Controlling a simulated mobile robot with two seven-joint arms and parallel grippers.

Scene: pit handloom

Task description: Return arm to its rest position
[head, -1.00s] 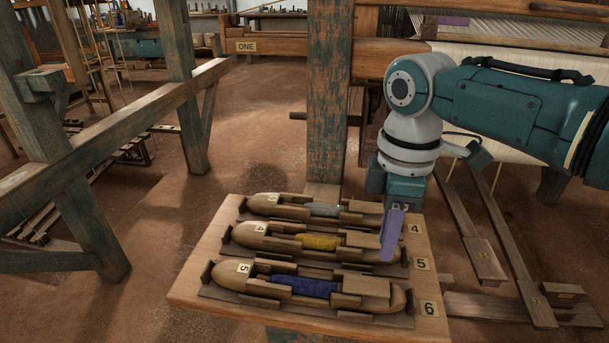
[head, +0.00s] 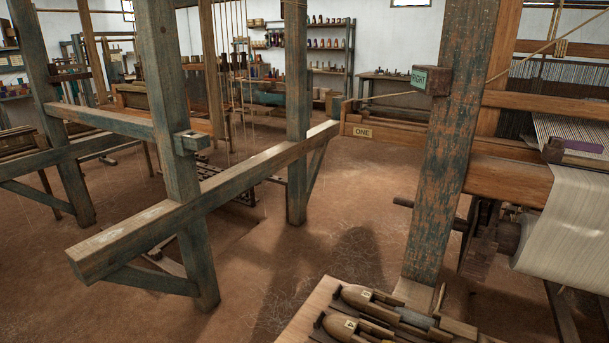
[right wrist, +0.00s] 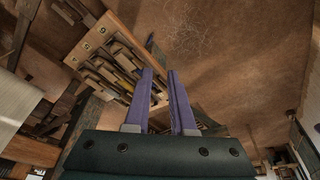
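My right gripper (right wrist: 160,76) shows in the right wrist view. Its two purple fingers are apart, with nothing between them. The wooden shuttle board (right wrist: 128,32) lies beyond the fingers, up and to the left in that view. Wooden shuttles lie on it, and the gripper is clear of them. In the head view only a corner of the board (head: 303,316) shows at the bottom edge. Parts of two shuttles show there, a farther shuttle (head: 358,297) and a nearer shuttle (head: 340,328). Neither arm shows in the head view, and my left gripper is in no view.
A loom post (head: 452,150) with a green "RIGHT" tag stands behind the board. A beam (head: 400,135) marked "ONE" runs left from it. Pale cloth (head: 565,225) hangs at the right. A timber frame (head: 180,220) stands at the left. Open floor (head: 330,230) lies between.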

